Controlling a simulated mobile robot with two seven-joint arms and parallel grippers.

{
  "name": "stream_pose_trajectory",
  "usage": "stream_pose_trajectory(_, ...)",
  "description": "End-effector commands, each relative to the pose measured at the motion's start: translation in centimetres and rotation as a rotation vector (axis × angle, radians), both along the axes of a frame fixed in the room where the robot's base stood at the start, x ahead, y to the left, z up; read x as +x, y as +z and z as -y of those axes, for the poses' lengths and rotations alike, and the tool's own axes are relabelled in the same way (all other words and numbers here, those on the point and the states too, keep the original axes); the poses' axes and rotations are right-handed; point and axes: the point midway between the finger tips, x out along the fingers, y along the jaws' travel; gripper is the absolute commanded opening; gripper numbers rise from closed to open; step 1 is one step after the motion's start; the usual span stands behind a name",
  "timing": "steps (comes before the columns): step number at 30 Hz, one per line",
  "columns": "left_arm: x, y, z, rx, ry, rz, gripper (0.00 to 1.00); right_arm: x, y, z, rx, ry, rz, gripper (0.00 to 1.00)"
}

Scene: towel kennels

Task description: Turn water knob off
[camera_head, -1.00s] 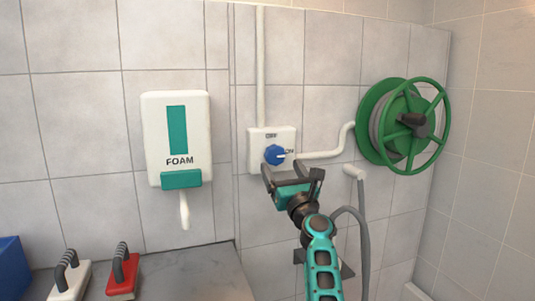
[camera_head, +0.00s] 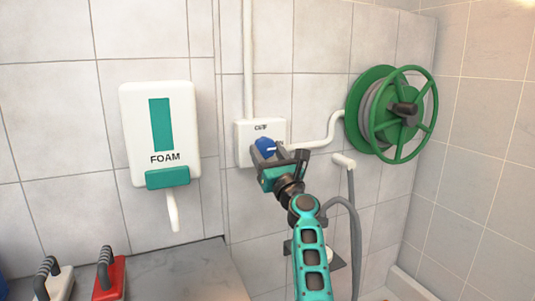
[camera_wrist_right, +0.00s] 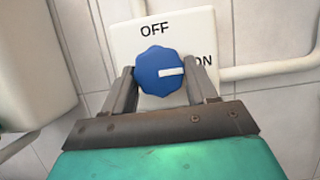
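The blue water knob (camera_head: 266,148) sits on a white wall box (camera_head: 245,150). In the right wrist view the knob (camera_wrist_right: 160,73) has a white pointer mark turned right, beside the ON label; OFF (camera_wrist_right: 154,30) is printed above it. My right gripper (camera_head: 280,159) is at the knob, coming from below and slightly right. In the wrist view its open fingers (camera_wrist_right: 164,92) stand on either side of the knob; firm contact is not clear. My left gripper is not in view.
A foam dispenser (camera_head: 138,120) hangs on the wall to the left. A green hose reel (camera_head: 376,105) is mounted to the right, with a white pipe (camera_head: 318,142) running to the box. A red-backed brush (camera_head: 117,279) lies on the grey counter (camera_head: 185,275) at lower left.

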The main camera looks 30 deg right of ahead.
Motion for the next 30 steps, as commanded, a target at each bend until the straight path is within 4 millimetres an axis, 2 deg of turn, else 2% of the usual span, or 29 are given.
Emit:
stream_pose_trajectory(1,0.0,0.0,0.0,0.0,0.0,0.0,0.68,0.0,0.0,0.0,0.0,-0.001,0.0,0.51)
stream_pose_trajectory(9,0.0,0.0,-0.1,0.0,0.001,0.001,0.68,0.0,0.0,0.0,0.0,-0.001,0.0,0.27)
stream_pose_trajectory(20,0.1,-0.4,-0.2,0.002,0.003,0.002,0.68,0.0,0.0,0.2,-0.07,-0.003,-0.002,0.27)
stream_pose_trajectory(30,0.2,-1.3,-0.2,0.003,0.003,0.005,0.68,0.0,0.1,0.4,-0.331,-0.004,-0.016,0.27)
